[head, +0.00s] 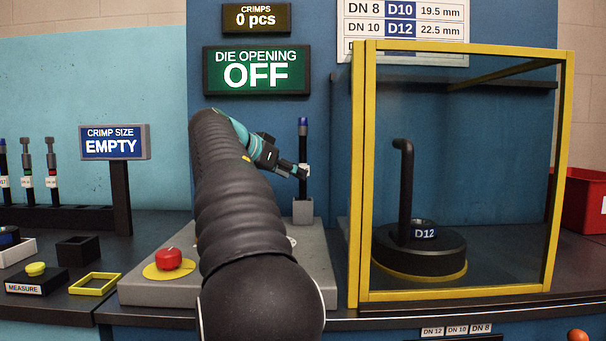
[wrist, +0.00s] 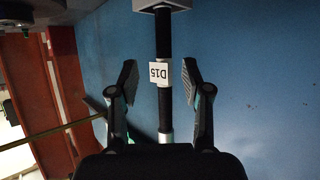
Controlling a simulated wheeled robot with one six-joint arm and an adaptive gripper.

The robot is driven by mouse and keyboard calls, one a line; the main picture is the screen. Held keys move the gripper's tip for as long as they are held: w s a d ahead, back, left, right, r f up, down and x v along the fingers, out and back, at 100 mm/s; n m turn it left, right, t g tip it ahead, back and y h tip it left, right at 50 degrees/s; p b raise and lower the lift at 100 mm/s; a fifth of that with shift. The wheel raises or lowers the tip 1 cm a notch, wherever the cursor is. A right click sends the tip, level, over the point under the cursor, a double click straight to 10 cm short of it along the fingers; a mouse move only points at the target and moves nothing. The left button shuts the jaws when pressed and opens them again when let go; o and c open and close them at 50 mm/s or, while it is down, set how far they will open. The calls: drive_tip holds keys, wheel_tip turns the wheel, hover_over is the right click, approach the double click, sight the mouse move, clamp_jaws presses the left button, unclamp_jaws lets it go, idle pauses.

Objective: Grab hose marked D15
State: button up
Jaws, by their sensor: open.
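The hose marked D15 (wrist: 164,105) is black with a white D15 tag (wrist: 159,72) and a silver fitting near the lower edge of the wrist view. In the head view this hose (head: 303,135) stands upright with a blue end on top, its foot in a grey holder (head: 303,209). My gripper (wrist: 158,78) is open, with one finger on each side of the hose at tag height. Gaps show between both fingers and the hose. In the head view my gripper (head: 300,171) is at the hose's tag and partly covers it.
A yellow-framed clear enclosure (head: 358,190) stands to the right, with a D12 die (head: 424,233) inside. A red emergency button (head: 168,258) sits left of my arm. Several other hoses (head: 51,165) stand in a rack at far left. A red bin (head: 585,205) is at far right.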

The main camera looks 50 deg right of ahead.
sight(303, 199)
drive_tip(key=shift+w+f+x, duration=0.1)
drive_tip(key=shift+f+x, duration=0.05)
drive_tip(key=shift+x, duration=1.3)
drive_tip(key=shift+w+f+x, duration=0.1)
drive_tip(key=shift+x, duration=1.35)
drive_tip(key=shift+a, duration=0.1)
clamp_jaws()
